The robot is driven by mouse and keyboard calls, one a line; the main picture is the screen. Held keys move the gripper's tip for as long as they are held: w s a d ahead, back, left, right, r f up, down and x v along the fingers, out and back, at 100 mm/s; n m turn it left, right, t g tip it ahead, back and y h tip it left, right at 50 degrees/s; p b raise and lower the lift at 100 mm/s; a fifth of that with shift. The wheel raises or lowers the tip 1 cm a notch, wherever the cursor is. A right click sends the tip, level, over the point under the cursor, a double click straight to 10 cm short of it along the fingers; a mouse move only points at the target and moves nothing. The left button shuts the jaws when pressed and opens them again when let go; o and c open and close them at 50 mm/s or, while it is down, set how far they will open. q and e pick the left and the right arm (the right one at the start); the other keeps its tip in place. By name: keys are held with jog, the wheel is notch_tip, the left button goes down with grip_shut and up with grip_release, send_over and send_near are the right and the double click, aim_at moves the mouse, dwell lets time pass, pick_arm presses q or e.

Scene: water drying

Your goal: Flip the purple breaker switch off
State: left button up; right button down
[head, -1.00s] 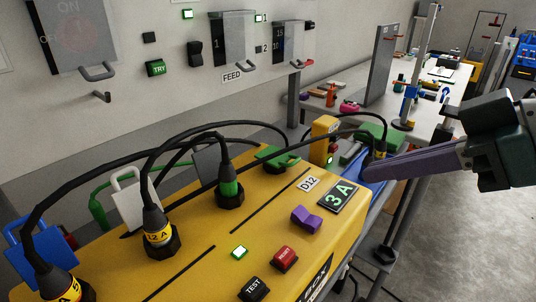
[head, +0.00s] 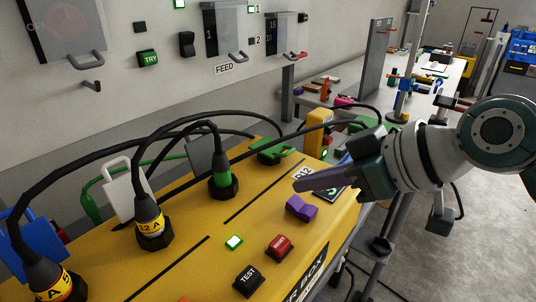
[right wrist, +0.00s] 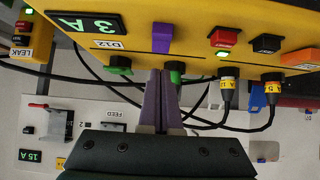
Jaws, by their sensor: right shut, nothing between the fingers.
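The purple breaker switch (head: 301,208) is a small rocker on top of the yellow box (head: 190,265), beside the D12 label. It also shows in the right wrist view (right wrist: 162,38), near the top middle. My right gripper (head: 298,184) is shut and empty, its purple-grey fingers above and just behind the switch in the head view. In the right wrist view the closed fingertips (right wrist: 160,72) point toward the switch, with a visible gap in the picture. The gripper partly hides the 3 A display (head: 328,192). My left gripper is not in view.
Red (head: 280,247) and black TEST (head: 248,281) buttons and a green-lit indicator (head: 233,242) sit near the switch. Black cables arch from plugs, including a green-banded one (head: 222,176). A wall panel (head: 165,85) stands behind; a grey workbench (head: 430,85) is at right.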

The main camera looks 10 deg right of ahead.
aim_at(302, 206)
jog(key=shift+f, duration=1.2)
jog(key=shift+w, duration=0.1)
jog(key=shift+a+f, duration=0.1)
jog(key=shift+f, duration=0.1)
jog(key=shift+w+a, duration=0.1)
jog(key=shift+w, duration=0.05)
jog(key=shift+w+a+r, duration=0.25)
jog(key=shift+w+a, duration=0.15)
jog(key=shift+w, duration=0.1)
